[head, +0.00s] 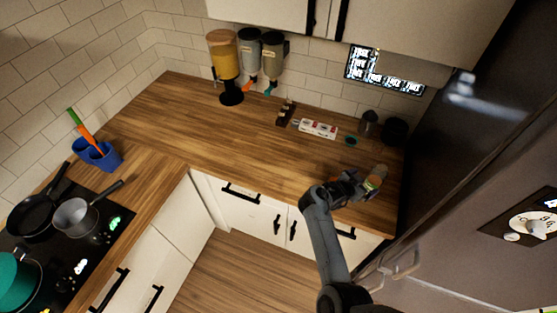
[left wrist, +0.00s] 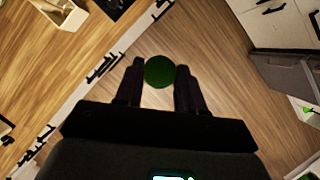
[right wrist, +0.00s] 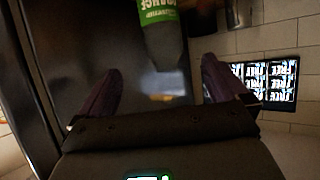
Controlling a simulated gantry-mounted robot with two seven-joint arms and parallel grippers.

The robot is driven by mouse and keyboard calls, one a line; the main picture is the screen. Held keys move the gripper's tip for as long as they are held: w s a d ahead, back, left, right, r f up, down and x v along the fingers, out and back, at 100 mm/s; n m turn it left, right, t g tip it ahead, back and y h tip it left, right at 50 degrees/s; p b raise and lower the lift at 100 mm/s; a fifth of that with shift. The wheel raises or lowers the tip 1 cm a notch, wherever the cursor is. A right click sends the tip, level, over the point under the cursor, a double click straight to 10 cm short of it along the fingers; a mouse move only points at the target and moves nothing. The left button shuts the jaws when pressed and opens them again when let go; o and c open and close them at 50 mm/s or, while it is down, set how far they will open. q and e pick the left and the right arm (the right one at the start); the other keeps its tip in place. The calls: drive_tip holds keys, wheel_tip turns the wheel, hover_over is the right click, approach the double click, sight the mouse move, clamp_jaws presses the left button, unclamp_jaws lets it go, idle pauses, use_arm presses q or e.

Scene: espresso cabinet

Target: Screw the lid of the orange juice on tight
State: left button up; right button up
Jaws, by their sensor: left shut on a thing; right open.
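The orange juice bottle (head: 374,181) stands near the right end of the wooden counter. It has a green label and a little orange shows. In the right wrist view the bottle (right wrist: 162,38) lies between the spread fingers of my right gripper (right wrist: 160,68), which is open. My right gripper (head: 358,186) is right at the bottle in the head view; whether it touches it cannot be told. My left gripper (left wrist: 160,68) is shut on a round dark green lid (left wrist: 159,73), held above the floor, away from the bottle. The left gripper is not in the head view.
A small dark green round item (head: 351,141), dark canisters (head: 394,130), a white box (head: 318,129) and dispensers (head: 224,55) stand toward the wall. A tall dark appliance (head: 450,120) rises right of the counter. The middle of the counter (head: 230,140) is clear.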

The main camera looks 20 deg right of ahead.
sight(374, 178)
use_arm(q)
wheel_tip(374, 178, down, 5)
drive_tip(key=b, duration=0.4)
drive_tip(key=shift+r, duration=0.2)
use_arm(e)
drive_tip(key=x, duration=0.6)
drive_tip(key=shift+d+f, duration=0.1)
use_arm(q)
drive_tip(key=shift+f+b, duration=0.1)
drive_tip(key=shift+b, duration=0.2)
use_arm(e)
drive_tip(key=shift+w+d, duration=0.1)
drive_tip(key=shift+d, duration=0.25)
drive_tip(key=shift+w+d+f+b, duration=0.1)
drive_tip(key=shift+d+f+b, duration=0.25)
drive_tip(key=shift+b, duration=0.15)
drive_tip(key=b+x, duration=0.3)
drive_tip(key=x, duration=0.1)
drive_tip(key=shift+w+d+r+b, duration=0.15)
drive_tip(key=shift+w+b, duration=0.05)
drive_tip(key=shift+b, duration=0.1)
use_arm(q)
wheel_tip(374, 178, down, 4)
drive_tip(key=shift+f, duration=0.2)
use_arm(e)
drive_tip(key=shift+r, duration=0.1)
